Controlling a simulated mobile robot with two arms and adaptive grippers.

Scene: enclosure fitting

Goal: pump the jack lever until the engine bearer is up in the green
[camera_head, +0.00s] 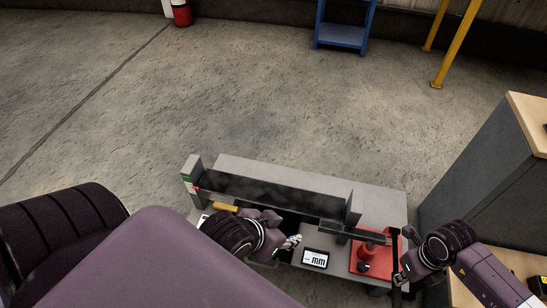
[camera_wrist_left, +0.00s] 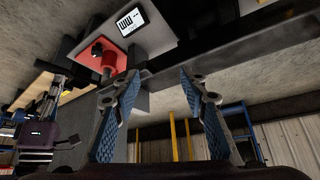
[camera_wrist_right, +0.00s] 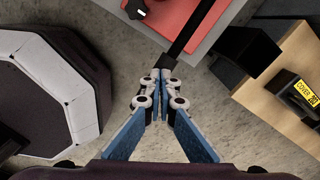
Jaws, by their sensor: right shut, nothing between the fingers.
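The engine bearer (camera_head: 270,192) is a long dark beam lying across the grey stand (camera_head: 380,203). At its left end is a small green, white and red scale (camera_head: 188,183); the bearer's exact level on it is too small to read. The red jack (camera_head: 368,256) sits at the stand's right end and also shows in the left wrist view (camera_wrist_left: 112,60). Its black lever (camera_wrist_right: 188,42) reaches toward my right gripper (camera_wrist_right: 160,76), which is shut and empty, its tips at the lever's end. My left gripper (camera_wrist_left: 160,82) is open and empty near the stand's front.
A dark cabinet with a wooden top (camera_head: 530,118) stands close on the right. A blue frame (camera_head: 342,36) and yellow posts (camera_head: 450,50) are further back. The floor behind the stand is clear.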

